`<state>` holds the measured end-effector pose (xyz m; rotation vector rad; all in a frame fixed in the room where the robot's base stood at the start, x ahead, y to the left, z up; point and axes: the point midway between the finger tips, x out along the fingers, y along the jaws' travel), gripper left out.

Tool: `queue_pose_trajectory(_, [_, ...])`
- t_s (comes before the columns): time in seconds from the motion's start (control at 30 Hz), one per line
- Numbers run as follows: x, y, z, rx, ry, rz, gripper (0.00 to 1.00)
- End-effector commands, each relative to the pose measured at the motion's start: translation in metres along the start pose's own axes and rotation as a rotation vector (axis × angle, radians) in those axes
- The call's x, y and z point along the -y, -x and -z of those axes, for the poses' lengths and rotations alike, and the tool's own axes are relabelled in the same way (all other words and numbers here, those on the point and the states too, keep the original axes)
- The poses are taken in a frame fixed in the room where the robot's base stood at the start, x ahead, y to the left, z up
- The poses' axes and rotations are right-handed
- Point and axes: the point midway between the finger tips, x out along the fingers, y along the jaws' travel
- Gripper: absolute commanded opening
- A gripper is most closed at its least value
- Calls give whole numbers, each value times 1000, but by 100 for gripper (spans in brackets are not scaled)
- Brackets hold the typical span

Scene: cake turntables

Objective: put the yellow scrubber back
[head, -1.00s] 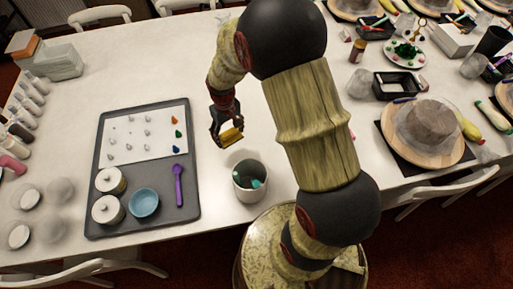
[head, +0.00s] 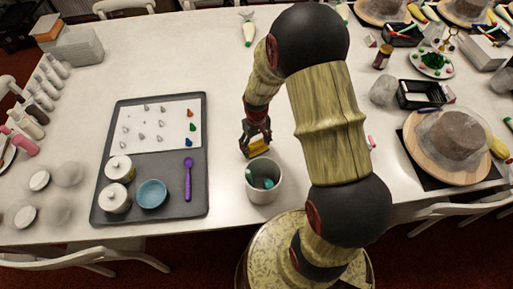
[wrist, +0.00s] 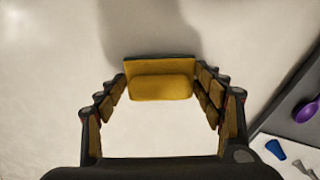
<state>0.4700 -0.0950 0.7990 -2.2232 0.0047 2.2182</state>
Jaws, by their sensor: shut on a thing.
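The yellow scrubber (head: 259,147) is held in my gripper (head: 256,142), just behind the rim of a grey-white cup (head: 263,190). In the wrist view the scrubber (wrist: 160,87) shows as a yellow block with a dark edge, between the two jointed fingers. The fingers are shut on its two ends. The cup stands upright on the table and has teal items (head: 263,182) inside. The scrubber looks above the table and outside the cup; its exact height is hard to tell.
A grey tray (head: 180,205) to the left bears a white sheet, lidded jars, a blue bowl and a purple spoon (head: 188,178). A cake on a wooden turntable (head: 413,160) stands at the right. The table behind my gripper is mostly clear.

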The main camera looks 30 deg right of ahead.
Motion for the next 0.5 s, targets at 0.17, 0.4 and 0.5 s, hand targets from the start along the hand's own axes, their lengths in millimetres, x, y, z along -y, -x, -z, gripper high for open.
queue_pose_trajectory(0.17, [0, -10, 1, -2, 0, 0, 47])
queue_pose_trajectory(0.4, [0, -12, 0, -1, 0, 0, 47])
queue_pose_trajectory(0.5, [0, -12, 0, -1, 0, 0, 71])
